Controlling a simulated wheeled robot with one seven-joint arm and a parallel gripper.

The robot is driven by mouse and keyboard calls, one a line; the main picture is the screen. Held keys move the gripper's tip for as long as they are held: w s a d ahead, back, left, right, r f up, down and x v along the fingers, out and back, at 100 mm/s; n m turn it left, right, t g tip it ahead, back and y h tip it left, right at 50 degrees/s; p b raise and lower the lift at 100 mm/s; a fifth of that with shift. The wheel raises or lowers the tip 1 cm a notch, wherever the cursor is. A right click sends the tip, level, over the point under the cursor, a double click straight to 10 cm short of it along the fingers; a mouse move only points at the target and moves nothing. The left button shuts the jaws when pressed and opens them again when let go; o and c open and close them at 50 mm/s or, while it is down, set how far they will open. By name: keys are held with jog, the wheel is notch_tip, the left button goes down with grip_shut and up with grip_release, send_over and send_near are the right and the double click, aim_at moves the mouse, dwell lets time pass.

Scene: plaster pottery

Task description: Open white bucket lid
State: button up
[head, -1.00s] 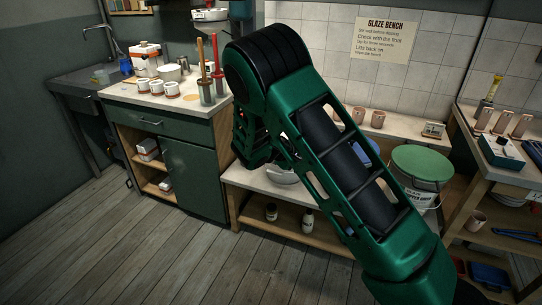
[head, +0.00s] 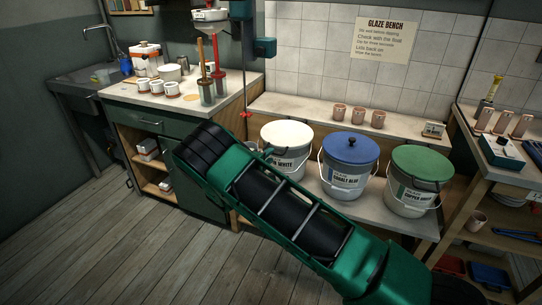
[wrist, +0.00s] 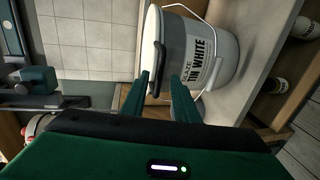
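The white bucket (head: 288,164), labelled as a white glaze, stands on the bench shelf in the head view, its cream lid (head: 287,134) lying on top. In the wrist view, the bucket (wrist: 228,55) appears sideways with its "TIN WHITE" label. I cannot tell whether the grip is between the fingertips. My arm hides the gripper in the head view.
A bucket with a blue lid (head: 350,148) and a bucket with a green lid (head: 422,163) stand to the right. Several cups (head: 358,116) stand on the ledge behind. A counter (head: 177,87) with jars and tools is at the left. The wooden floor in front is clear.

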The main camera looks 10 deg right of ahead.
jog(key=shift+x, duration=2.45)
